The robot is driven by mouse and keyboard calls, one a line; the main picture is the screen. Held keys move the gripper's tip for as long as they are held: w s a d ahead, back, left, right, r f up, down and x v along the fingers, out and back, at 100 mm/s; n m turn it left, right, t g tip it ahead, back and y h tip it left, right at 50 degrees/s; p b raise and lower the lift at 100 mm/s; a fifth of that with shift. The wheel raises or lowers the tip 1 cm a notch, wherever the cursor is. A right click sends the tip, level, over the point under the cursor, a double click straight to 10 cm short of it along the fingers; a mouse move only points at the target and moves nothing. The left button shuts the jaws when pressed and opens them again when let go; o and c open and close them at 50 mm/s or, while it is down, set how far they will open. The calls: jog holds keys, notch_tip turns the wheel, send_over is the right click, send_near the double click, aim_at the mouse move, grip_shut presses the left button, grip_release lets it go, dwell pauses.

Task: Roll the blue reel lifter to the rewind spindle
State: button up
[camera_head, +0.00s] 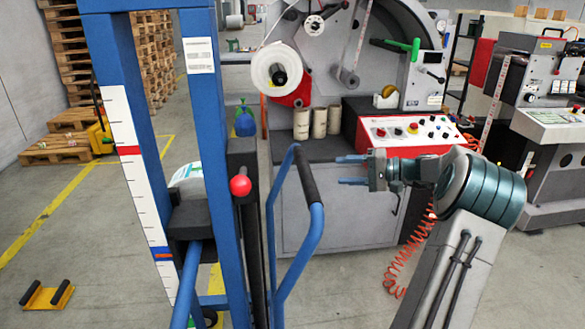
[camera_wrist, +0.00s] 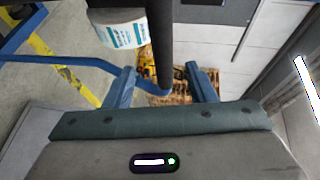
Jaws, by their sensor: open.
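The blue reel lifter (camera_head: 225,200) stands at the left in the head view, with a tall blue mast, a red-knobbed lever and a looped push handle with a black grip (camera_head: 306,175). A white reel (camera_head: 187,174) shows behind its mast and in the wrist view (camera_wrist: 118,30). My gripper (camera_head: 340,170) is open and empty, pointing left at the handle, with a gap in the head view. In the wrist view the black grip (camera_wrist: 159,45) and its blue tube appear between the open fingers (camera_wrist: 160,72). A black-hubbed spindle (camera_head: 280,77) with a white roll is on the machine; whether it is the rewind spindle is unclear.
The rewinder cabinet (camera_head: 335,215) stands behind the handle, with a red control panel (camera_head: 405,132) and several cardboard cores (camera_head: 319,122) on its ledge. A coiled red hose (camera_head: 405,262) hangs near my arm. A yellow chock (camera_head: 47,296) lies on the floor at left. Pallets (camera_head: 70,140) stand behind.

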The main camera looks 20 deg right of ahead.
aim_at(299, 169)
jog(key=p+x, duration=0.1)
jog(key=x, duration=1.2)
jog(key=shift+w+a, duration=0.15)
jog(key=shift+a, duration=0.25)
grip_shut()
